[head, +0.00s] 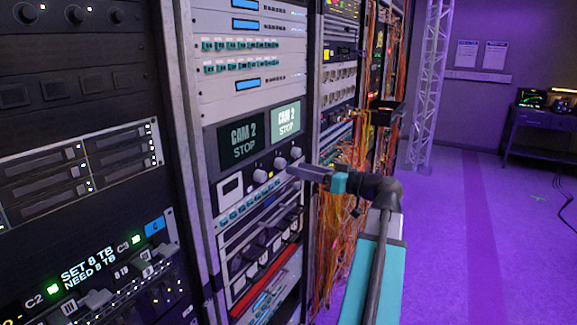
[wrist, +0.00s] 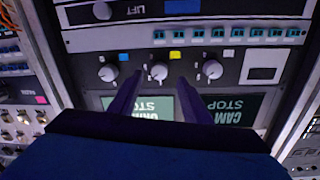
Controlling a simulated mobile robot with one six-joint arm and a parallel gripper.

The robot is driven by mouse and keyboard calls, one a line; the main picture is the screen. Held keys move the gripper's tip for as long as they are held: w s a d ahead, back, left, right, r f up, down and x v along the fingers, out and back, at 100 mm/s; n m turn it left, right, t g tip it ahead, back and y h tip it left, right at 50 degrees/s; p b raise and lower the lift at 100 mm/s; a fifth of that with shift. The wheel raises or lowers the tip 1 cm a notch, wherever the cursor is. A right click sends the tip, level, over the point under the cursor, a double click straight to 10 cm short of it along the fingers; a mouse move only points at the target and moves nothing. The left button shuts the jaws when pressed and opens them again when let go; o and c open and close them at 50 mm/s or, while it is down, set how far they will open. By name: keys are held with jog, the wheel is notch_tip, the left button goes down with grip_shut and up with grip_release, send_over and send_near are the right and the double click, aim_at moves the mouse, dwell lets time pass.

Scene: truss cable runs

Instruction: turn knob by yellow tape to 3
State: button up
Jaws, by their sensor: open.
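The wrist view is upside down and shows a row of three round silver knobs on a dark panel. The middle knob (wrist: 158,72) has a yellow tape (wrist: 177,54) beside it, just above and right in that view. The knob also shows in the head view (head: 280,163). My gripper (wrist: 160,79) is open, its two dark fingers apart on either side of the middle knob in the picture; contact cannot be told. In the head view my gripper (head: 292,169) reaches the panel from the right. The dial numbers are too small to read.
A knob (wrist: 107,73) with blue tape and another knob (wrist: 211,69) with pale tape flank the middle one. Two CAM 2 STOP screens (head: 240,140) adjoin the knobs. Orange cables (head: 335,235) hang close to my arm. The purple floor (head: 470,240) at right is clear.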

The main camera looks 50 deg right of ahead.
aim_at(283, 165)
jog(key=shift+w+a+p, duration=0.2)
jog(key=shift+w+a, duration=0.05)
jog(key=shift+w, duration=1)
jog(key=shift+w+a+p, duration=0.15)
jog(key=shift+w+a, duration=0.05)
jog(key=shift+w, duration=1)
jog(key=shift+c, duration=0.2)
jog(key=c, duration=1)
